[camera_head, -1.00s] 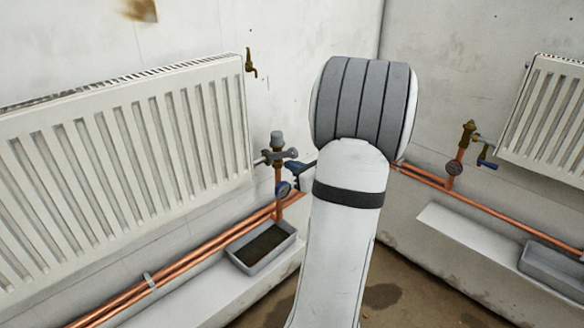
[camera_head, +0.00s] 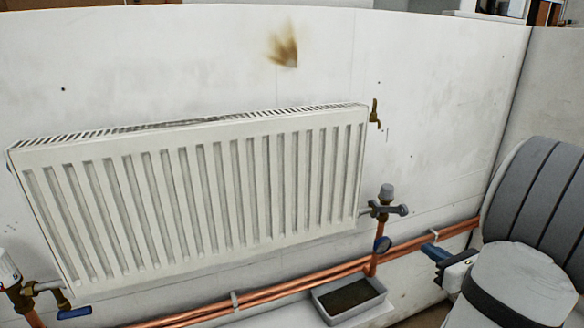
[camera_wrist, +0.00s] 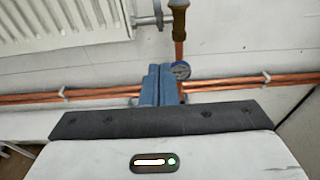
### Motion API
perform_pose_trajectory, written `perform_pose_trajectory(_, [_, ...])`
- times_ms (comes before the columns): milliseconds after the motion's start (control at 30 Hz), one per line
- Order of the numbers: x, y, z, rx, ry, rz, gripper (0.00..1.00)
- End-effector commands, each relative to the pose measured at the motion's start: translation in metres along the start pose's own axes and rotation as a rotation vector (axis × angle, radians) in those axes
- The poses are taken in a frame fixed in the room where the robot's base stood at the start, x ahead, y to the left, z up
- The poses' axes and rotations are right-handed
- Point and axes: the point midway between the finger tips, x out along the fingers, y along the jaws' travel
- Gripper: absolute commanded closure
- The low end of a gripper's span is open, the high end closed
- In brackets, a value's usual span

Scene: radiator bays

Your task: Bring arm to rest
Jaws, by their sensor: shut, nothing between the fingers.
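My arm (camera_head: 515,275) stands at the right of the head view, its large grey-banded joint at the right edge. My gripper (camera_head: 436,252) shows partly there as blue fingers beside the arm, near the copper pipes. In the wrist view my gripper (camera_wrist: 158,72) has its two blue fingers together, shut and empty. The fingers overlap the pipes in the picture, just left of a round gauge (camera_wrist: 181,70). Whether they touch the pipes cannot be told.
A white radiator (camera_head: 200,200) hangs on the wall. At its lower right are a valve (camera_head: 386,205), the gauge and a grey tray (camera_head: 350,318) with dark contents. Copper pipes (camera_head: 270,293) run low along the wall. Another valve (camera_head: 20,290) is at lower left.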

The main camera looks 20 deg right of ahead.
Motion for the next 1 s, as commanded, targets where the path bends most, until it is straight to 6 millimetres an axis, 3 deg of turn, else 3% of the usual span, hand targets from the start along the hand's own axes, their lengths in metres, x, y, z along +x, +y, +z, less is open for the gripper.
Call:
perform_pose_trajectory(67, [0.002, 0.003, 0.002, -0.008, 0.004, 0.011, 1.0])
perform_pose_trajectory(167, [0.012, 0.025, 0.013, -0.063, 0.033, 0.081, 1.0])
perform_pose_trajectory(267, [0.029, 0.072, 0.031, -0.191, 0.096, 0.234, 1.0])
perform_pose_trajectory(333, [0.038, 0.115, 0.044, -0.322, 0.149, 0.378, 1.0])
perform_pose_trajectory(467, [0.038, 0.193, 0.061, -0.605, 0.232, 0.656, 1.0])
perform_pose_trajectory(600, [0.021, 0.258, 0.073, -0.939, 0.283, 0.937, 1.0])
perform_pose_trajectory(700, [0.002, 0.292, 0.082, -1.193, 0.295, 1.122, 1.0])
perform_pose_trajectory(833, [-0.024, 0.32, 0.096, -1.543, 0.276, 1.34, 1.0])
perform_pose_trajectory(1000, [-0.05, 0.338, 0.122, -2.021, 0.2, 1.564, 1.0])
